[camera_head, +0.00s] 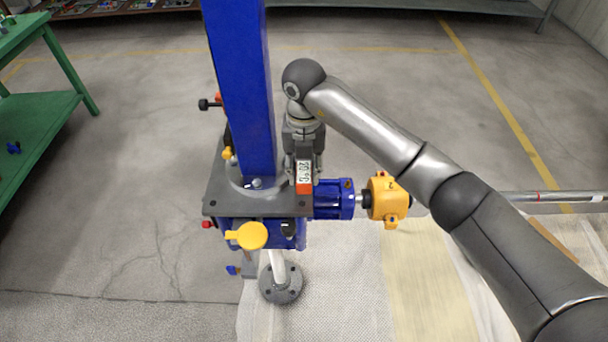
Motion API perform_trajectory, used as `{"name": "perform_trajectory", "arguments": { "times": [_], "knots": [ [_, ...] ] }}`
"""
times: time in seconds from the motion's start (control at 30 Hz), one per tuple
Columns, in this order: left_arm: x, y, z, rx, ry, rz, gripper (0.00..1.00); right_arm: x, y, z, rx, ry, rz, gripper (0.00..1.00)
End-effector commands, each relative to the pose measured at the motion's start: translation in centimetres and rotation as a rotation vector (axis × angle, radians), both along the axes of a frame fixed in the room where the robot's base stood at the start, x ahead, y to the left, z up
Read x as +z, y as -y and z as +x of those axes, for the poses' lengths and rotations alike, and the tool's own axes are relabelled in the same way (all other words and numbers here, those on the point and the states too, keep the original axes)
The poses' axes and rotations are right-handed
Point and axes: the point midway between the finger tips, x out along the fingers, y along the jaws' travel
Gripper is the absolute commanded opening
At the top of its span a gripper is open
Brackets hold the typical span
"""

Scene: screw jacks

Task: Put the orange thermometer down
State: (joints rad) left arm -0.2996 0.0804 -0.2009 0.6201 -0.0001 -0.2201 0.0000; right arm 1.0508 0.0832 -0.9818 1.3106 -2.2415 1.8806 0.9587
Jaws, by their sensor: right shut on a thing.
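The orange thermometer (304,187) shows as a small body with an orange lower end and a white display with dark digits above it. My right gripper (304,160) points down at the right side of the blue column and is shut on the thermometer. The thermometer is upright, close to the right edge of the grey plate of the screw jack (222,200) and just above the blue motor; I cannot tell whether it touches either. The gripper's fingers are partly hidden by its own body. My left gripper is not in view.
The tall blue column (240,80) rises from the jack. A blue motor (333,199) and a yellow housing (384,198) extend right, beside my right arm. A yellow round cap (251,235) is at the front. A green table (40,135) stands left. The floor between is clear.

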Motion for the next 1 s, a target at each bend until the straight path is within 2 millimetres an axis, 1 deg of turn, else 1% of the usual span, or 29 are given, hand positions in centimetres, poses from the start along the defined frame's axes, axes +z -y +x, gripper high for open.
{"name": "perform_trajectory", "arguments": {
  "times": [0.13,0.23,0.33,0.57,0.7,0.73,0.77,0.8,1.0],
  "knots": [
    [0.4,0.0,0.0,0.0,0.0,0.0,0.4,-0.8,0.0,0.5,0.0,-0.002,-0.002,0.03],
    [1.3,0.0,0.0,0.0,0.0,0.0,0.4,-2.3,0.0,0.4,-0.001,-0.005,-0.002,0.03],
    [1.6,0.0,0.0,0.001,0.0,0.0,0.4,-3.4,0.0,0.4,0.0,-0.002,-0.002,0.03],
    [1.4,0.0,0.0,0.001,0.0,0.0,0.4,-3.7,0.0,0.5,0.0,0.001,-0.001,0.03],
    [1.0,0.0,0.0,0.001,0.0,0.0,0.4,-4.1,0.0,0.5,0.0,0.002,-0.001,0.03],
    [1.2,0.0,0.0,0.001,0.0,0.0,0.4,-4.0,0.0,0.5,0.0,0.001,-0.001,0.36],
    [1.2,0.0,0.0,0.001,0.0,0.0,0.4,-4.0,0.0,0.5,0.0,0.001,-0.001,0.39],
    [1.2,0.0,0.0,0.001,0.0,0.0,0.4,-4.0,0.0,0.5,0.0,0.001,-0.001,0.41],
    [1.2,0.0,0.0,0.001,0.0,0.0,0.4,-4.0,0.0,0.5,0.0,0.0,-0.001,0.41]
  ]
}}
